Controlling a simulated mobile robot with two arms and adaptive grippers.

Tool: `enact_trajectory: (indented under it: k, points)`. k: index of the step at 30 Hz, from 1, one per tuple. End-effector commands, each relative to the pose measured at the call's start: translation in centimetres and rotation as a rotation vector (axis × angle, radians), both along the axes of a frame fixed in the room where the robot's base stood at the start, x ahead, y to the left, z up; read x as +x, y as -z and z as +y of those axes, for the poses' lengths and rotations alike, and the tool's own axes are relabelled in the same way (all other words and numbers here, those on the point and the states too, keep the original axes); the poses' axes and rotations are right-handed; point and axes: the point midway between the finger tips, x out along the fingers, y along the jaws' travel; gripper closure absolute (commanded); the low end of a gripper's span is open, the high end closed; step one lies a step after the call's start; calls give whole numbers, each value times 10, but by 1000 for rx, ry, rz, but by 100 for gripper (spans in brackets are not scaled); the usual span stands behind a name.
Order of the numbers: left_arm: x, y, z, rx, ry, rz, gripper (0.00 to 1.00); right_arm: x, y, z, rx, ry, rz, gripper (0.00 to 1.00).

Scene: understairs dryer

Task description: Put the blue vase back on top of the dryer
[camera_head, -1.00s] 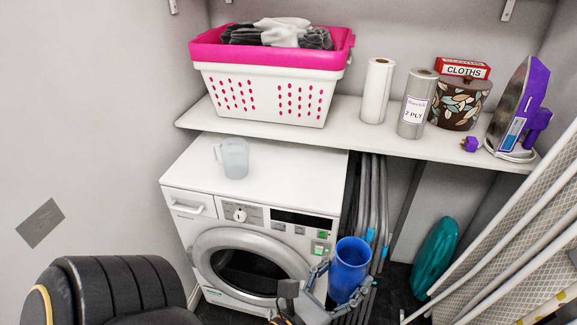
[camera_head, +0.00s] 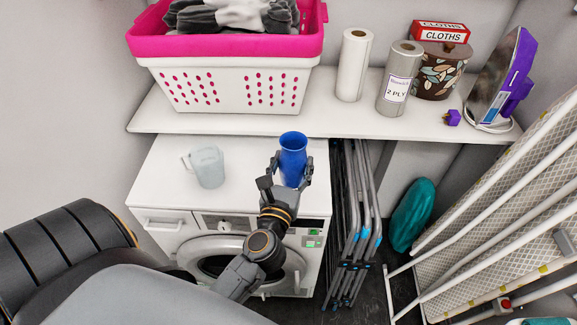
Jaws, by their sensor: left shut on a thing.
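The blue vase (camera_head: 293,158) is upright over the right part of the white dryer's top (camera_head: 240,198). My left gripper (camera_head: 288,180) is shut on the vase, with a finger on each side of it. I cannot tell whether the vase base touches the dryer top, as the gripper hides its lower part. The dryer's front, with its round door, is partly hidden by my left arm. My right gripper is not in view.
A clear jug (camera_head: 207,167) stands on the dryer's left part. A shelf (camera_head: 270,122) behind holds a pink and white laundry basket (camera_head: 225,82), paper rolls, a patterned pot and an iron. Folded metal frames (camera_head: 356,215) stand right of the dryer.

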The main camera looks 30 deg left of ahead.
Motion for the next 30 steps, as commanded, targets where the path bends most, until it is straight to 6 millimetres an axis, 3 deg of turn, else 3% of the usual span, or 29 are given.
enact_trajectory:
  k: [3, 9, 16, 22, 30]
  points:
    - [22, 18, 19, 4, 0, 0, 88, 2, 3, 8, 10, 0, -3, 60]
    - [41, 51, 36, 2, 1, -2, 88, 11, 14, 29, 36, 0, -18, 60]
    - [51, 66, 44, 2, 2, -2, 88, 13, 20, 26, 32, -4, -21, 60]
    - [53, 95, 47, 3, 2, 0, 88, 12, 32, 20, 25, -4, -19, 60]
    - [53, 98, 46, 1, 1, -3, 88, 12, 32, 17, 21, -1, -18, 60]
